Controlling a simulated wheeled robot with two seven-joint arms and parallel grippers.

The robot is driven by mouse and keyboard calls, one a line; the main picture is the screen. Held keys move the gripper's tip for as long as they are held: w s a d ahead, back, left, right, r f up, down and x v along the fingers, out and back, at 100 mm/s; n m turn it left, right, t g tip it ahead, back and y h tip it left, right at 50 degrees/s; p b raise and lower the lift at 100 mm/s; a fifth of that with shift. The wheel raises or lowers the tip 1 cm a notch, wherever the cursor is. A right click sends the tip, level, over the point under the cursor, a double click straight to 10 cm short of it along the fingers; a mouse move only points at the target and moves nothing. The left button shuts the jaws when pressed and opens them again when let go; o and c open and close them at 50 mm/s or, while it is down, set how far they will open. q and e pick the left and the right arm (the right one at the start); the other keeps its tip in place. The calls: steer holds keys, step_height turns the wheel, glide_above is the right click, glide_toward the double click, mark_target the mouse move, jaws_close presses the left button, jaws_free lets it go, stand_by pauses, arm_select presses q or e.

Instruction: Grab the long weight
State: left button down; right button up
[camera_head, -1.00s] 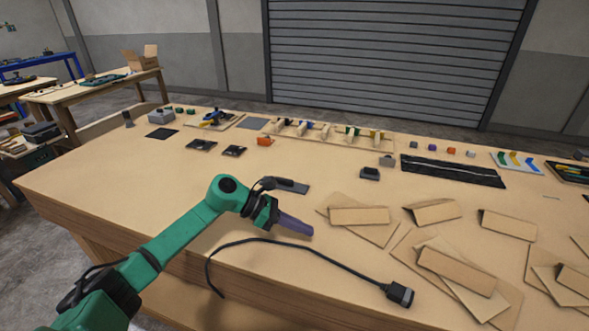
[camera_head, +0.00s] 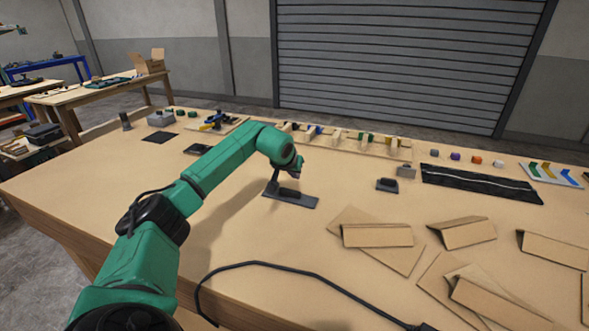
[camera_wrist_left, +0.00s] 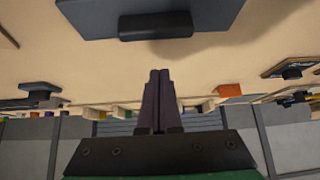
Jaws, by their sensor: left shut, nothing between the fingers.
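No object is clearly identifiable as the long weight. A dark elongated block (camera_head: 289,192) sits on a flat grey plate (camera_head: 306,203) at the middle of the table. My right gripper is out of view.
A black cable (camera_head: 290,264) curves across the front. Cardboard pieces (camera_head: 377,235) lie at front right. Small black (camera_head: 387,185) and grey (camera_head: 406,171) blocks stand right of the plate, near a long black mat (camera_head: 480,183). Bare table lies left of the plate.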

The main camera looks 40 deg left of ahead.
mark_target(290, 194)
arm_select(q)
steer(key=x, duration=0.3)
steer(key=shift+p, duration=0.35)
steer(key=shift+a+f+p, duration=0.1)
steer(key=shift+f+p, duration=0.15)
steer(key=shift+p, duration=0.1)
steer(key=s+p, duration=0.1)
steer(key=s+d, duration=0.1)
steer(key=s, duration=0.1)
steer(key=shift+s+d+p, duration=0.2)
steer(key=shift+s+p, duration=0.05)
steer(key=shift+p, duration=0.1)
steer(key=shift+f, duration=0.1)
steer(key=shift+w, duration=0.1)
